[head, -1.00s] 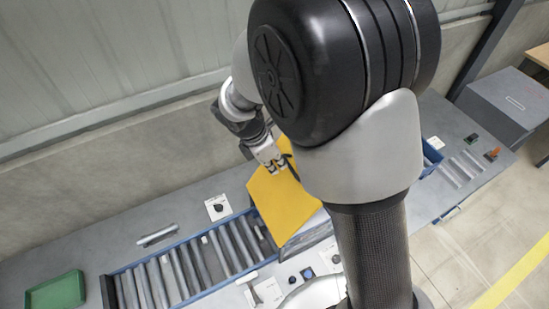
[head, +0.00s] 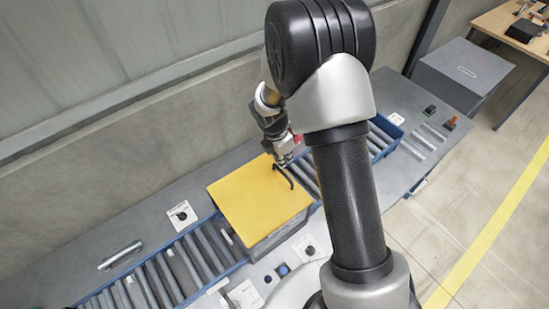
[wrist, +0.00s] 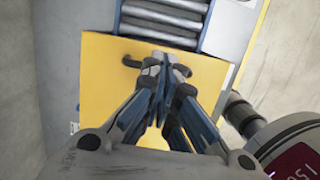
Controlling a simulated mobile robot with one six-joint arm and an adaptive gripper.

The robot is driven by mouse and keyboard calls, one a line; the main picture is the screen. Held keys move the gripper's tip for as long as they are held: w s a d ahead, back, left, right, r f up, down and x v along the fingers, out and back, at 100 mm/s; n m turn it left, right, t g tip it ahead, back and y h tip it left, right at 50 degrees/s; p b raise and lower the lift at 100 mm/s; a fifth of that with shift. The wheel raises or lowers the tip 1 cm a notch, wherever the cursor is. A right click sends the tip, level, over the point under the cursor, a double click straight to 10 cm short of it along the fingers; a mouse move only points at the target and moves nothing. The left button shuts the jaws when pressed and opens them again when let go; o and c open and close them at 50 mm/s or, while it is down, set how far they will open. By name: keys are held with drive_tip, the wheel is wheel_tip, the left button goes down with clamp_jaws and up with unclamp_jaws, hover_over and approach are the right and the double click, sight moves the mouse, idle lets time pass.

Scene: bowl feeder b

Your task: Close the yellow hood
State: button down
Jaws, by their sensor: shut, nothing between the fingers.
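The yellow hood (head: 255,205) lies flat and level on top of a grey box over the roller conveyor; no gap shows under its visible edges. It also shows in the wrist view (wrist: 98,82). Its dark curved handle (head: 285,177) is near the right edge of the panel in the head view. My gripper (head: 284,161) is shut and empty at the handle, above that edge. In the wrist view my fingertips (wrist: 165,65) meet over the middle of the handle (wrist: 130,62) and hide part of it. I cannot tell if they touch the handle or hood.
The conveyor rollers (head: 160,275) run out to the lower left and continue right of the hood. Panels with a blue button (head: 283,270) and a dark knob (head: 310,250) line the front edge. A loose metal cylinder (head: 120,255) lies on the bench. A wall stands behind.

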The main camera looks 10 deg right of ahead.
drive_tip(key=shift+d+b+x, duration=0.2)
drive_tip(key=shift+b+x, duration=0.15)
drive_tip(key=shift+x, duration=0.75)
drive_tip(key=shift+d+b+x, duration=0.15)
drive_tip(key=shift+b+x, duration=0.2)
drive_tip(key=shift+x, duration=0.8)
drive_tip(key=shift+w+r, duration=0.1)
drive_tip(key=shift+w, duration=0.1)
drive_tip(key=shift+r, duration=0.1)
